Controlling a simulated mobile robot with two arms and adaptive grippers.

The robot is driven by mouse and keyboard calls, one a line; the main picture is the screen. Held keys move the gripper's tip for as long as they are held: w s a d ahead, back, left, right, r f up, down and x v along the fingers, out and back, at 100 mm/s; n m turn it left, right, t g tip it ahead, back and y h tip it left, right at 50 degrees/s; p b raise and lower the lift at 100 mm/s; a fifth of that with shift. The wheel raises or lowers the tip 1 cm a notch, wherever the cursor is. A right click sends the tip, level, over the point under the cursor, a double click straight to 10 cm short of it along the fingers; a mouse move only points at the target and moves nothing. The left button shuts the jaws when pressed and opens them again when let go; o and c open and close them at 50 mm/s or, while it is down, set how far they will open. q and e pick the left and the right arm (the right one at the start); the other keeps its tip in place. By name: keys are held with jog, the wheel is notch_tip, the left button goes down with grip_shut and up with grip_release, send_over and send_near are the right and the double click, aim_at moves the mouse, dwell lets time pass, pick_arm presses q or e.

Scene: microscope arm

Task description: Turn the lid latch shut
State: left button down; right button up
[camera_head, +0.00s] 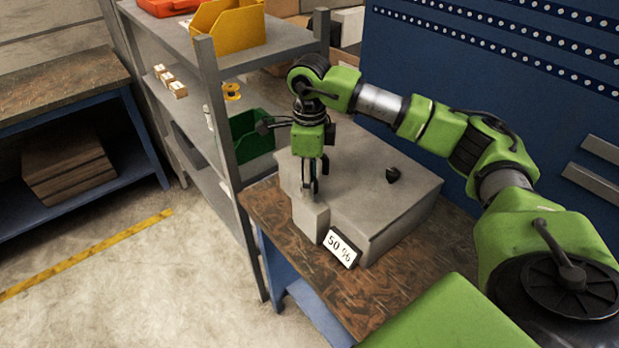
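My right gripper (313,188) points down just over this block. Its dark fingers are close to the block's top and partly hide it. No latch can be clearly made out; whether the fingers touch or hold anything is too small to tell. My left gripper is out of view.
A grey shelf rack at the left holds a yellow bin (226,27), an orange bin (168,6) and a green bin (250,137). A blue perforated wall (430,60) rises behind the bench. The bench top (385,298) is bare in front of the box.

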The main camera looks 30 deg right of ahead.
jog(key=c, duration=1.1)
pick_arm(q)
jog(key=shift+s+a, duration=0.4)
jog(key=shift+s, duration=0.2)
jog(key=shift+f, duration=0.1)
